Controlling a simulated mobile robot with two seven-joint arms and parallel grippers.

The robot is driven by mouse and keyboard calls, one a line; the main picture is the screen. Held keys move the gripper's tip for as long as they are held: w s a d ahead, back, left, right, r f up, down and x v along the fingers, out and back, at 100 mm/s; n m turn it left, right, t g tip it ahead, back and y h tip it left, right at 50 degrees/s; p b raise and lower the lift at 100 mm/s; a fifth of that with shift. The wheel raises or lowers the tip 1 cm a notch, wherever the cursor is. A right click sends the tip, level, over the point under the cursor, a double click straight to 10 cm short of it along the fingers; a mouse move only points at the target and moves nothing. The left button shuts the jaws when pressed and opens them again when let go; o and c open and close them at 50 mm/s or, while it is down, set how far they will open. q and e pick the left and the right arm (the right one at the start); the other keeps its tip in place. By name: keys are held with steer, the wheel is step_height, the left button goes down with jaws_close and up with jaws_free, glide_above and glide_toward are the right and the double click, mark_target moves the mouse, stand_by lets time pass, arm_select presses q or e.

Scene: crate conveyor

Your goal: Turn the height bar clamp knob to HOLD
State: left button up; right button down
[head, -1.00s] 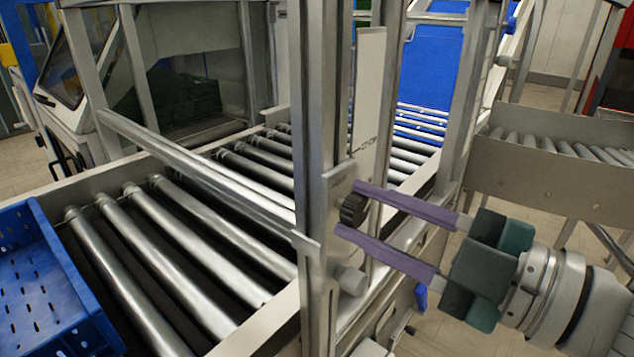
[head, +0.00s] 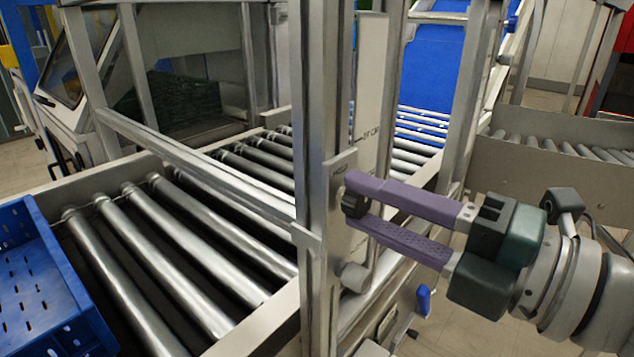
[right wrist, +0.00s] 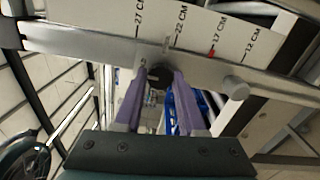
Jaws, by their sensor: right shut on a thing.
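The black clamp knob (head: 354,199) sits on a metal plate (head: 342,172) on the upright post of the height bar. My right gripper (head: 352,200) has its two purple fingers shut on the knob, one on each side. In the right wrist view the knob (right wrist: 157,77) shows between the fingertips, partly covered by them. The scale strip (right wrist: 205,35) beside it carries centimetre marks and a red mark near 17 cm. The knob's pointer and any HOLD lettering cannot be read. My left gripper is not in view.
A roller conveyor (head: 190,240) runs behind the post, with a horizontal metal bar (head: 195,170) above it. A blue crate (head: 45,290) stands at the left on the conveyor. A round metal stub (head: 354,277) sticks out just below the knob.

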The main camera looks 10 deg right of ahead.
steer(key=shift+n, duration=0.3)
steer(key=c, duration=0.5)
jaws_free()
steer(key=b+v, duration=0.2)
steer(key=v, duration=0.8)
